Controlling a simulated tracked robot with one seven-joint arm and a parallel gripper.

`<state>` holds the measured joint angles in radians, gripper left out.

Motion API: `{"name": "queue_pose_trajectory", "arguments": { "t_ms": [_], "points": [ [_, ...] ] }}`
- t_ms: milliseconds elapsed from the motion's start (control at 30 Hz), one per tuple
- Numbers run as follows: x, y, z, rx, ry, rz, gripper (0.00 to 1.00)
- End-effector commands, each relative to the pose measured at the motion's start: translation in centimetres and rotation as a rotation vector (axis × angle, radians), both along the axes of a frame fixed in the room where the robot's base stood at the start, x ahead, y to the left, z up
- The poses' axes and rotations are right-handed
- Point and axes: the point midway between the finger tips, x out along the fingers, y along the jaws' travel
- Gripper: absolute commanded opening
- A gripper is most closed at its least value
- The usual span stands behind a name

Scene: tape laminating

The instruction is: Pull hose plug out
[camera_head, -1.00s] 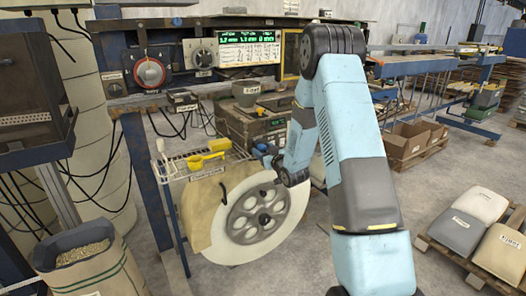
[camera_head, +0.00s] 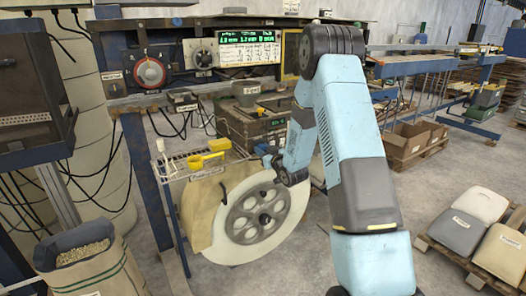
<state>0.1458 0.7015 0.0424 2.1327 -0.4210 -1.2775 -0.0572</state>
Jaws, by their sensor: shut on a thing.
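My light blue arm reaches from the lower right over to the machine in the middle. My gripper (camera_head: 269,160) is at the upper right rim of the large reel, beside the small shelf. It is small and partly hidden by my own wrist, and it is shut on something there. I take this to be the hose plug, but its shape and its socket cannot be made out.
The reel (camera_head: 255,212) with a grey hub stands below my gripper. The wire shelf (camera_head: 205,170) holds a yellow scoop (camera_head: 208,156). A control panel (camera_head: 150,72) is at upper left, a sack of pellets (camera_head: 85,262) at lower left, a pallet of sacks (camera_head: 480,235) at right.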

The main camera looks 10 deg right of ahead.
Motion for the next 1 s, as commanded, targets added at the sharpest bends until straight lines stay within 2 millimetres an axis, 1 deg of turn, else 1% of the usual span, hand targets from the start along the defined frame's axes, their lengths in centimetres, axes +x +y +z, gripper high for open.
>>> {"name": "queue_pose_trajectory", "arguments": {
  "t_ms": [267, 367, 500, 733, 767, 1000],
  "points": [
    [-0.1, 0.0, 0.0, 0.0, 0.0, 0.0, 0.0],
    [-0.7, -0.3, 0.0, 0.0, 0.001, -0.001, 0.0],
    [-2.2, -0.7, 0.0, -0.001, 0.002, 0.0, 0.0],
    [-2.4, -0.8, -0.1, -0.001, 0.003, 0.0, 0.0],
    [-2.4, -0.8, -0.1, -0.001, 0.003, 0.0, 0.36],
    [-2.4, -0.7, -0.1, -0.001, 0.002, 0.0, 0.59]
  ]
}}
